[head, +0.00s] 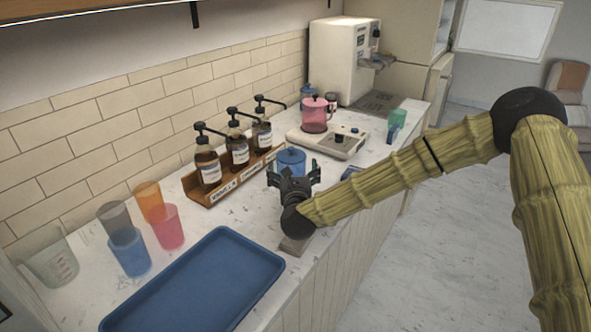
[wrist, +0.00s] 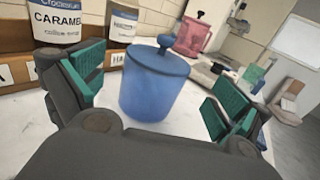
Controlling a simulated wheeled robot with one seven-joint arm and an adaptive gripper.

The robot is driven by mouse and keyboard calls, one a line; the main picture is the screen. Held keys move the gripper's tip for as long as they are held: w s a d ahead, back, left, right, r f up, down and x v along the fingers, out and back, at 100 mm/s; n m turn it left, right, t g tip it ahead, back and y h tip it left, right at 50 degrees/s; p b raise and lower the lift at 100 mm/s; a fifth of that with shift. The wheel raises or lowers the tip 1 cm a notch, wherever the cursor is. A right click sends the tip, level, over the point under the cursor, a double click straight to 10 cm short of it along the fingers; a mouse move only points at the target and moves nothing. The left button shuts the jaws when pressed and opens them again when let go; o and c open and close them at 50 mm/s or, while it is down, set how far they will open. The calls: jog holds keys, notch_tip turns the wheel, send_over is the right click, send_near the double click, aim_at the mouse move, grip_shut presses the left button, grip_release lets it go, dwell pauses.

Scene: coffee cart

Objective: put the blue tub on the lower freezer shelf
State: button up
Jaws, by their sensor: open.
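The blue tub (head: 291,160) with a knobbed lid stands upright on the white counter, just right of the syrup rack. In the wrist view the blue tub (wrist: 154,82) is ahead, between the two fingers. My gripper (head: 294,172) is open and close to the tub on its near side. In the wrist view my gripper (wrist: 155,95) has its green-padded fingers spread to either side of the tub, with visible gaps. The tub's lower part is hidden behind my gripper in the head view. I cannot make out the lower freezer shelf.
The syrup rack (head: 222,188) with pump bottles stands close left of the tub. A pink lidded pot (head: 315,117) on a white appliance (head: 327,143) is behind it. Several cups and a blue tray (head: 200,285) lie nearer. A cream coffee machine (head: 343,60) is at the far end.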

jog(key=shift+w+a+f+p, duration=0.15)
jog(key=shift+w+p, duration=0.45)
jog(key=shift+w, duration=1.5)
jog(key=shift+a, duration=0.1)
jog(key=c, duration=1.4)
